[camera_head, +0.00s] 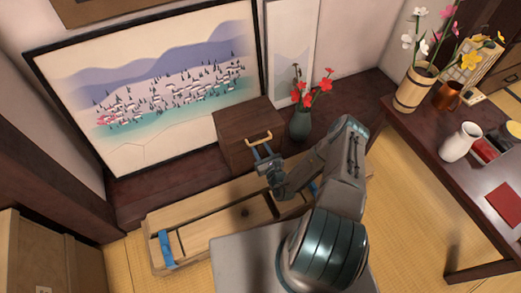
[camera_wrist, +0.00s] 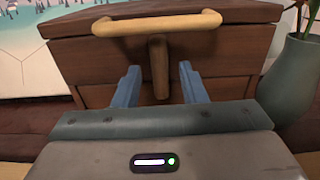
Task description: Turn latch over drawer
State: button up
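A dark wooden box (camera_head: 240,130) stands on a ledge, its front facing my gripper. A tan bar handle (camera_head: 259,139) sits on its front, and in the wrist view the handle (camera_wrist: 157,22) runs across the top. Below it a brown upright piece, seemingly the latch (camera_wrist: 158,68), hangs vertically over the front and the drawer face (camera_wrist: 225,66). My gripper (camera_head: 263,156) is open in front of the box. In the wrist view its blue fingers (camera_wrist: 160,86) appear either side of the latch, with no clear contact. The latch cannot be made out in the head view.
A green vase (camera_head: 300,124) with red flowers stands close to the box's right. A framed landscape picture (camera_head: 150,85) leans behind. A long wooden crate (camera_head: 205,225) lies below my arm. A dark table (camera_head: 440,175) stands at right.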

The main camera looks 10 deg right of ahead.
jog(key=s+d+p, duration=0.2)
jog(key=s, duration=1.1)
jog(key=shift+s+d, duration=0.25)
jog(key=shift+d, duration=0.05)
jog(key=w+a+r+n+g+y+p, duration=0.1)
jog(key=a+r+n+g+y+p, duration=0.3)
jog(key=r+n, duration=0.55)
jog(key=a+r+n+g+y+p, duration=0.2)
jog(key=r+n+g+y, duration=0.4)
jog(key=r, duration=0.9)
jog(key=w+a+r+n+g+y+p, duration=0.1)
jog(key=a+r+n+g+y+p, duration=0.15)
jog(key=r+n+g, duration=0.65)
jog(key=s+d+r+n+t+h+p, duration=0.1)
jog(key=s+r+n+h+p, duration=0.2)
jog(key=r, duration=0.9)
jog(key=s+d+r+n+t+h+p, duration=0.1)
jog(key=s+d+r+n+h+p, duration=0.1)
jog(key=s+r+h, duration=0.5)
jog(key=s+d+r+n+t+h+p, duration=0.2)
jog(key=s+r+n+h+p, duration=0.2)
jog(key=r, duration=1.3)
jog(key=shift+s+d+r+h+p, duration=0.15)
jog(key=shift+s+d+h+p, duration=0.1)
jog(key=shift+s+h+p, duration=0.55)
jog(key=shift+w, duration=0.1)
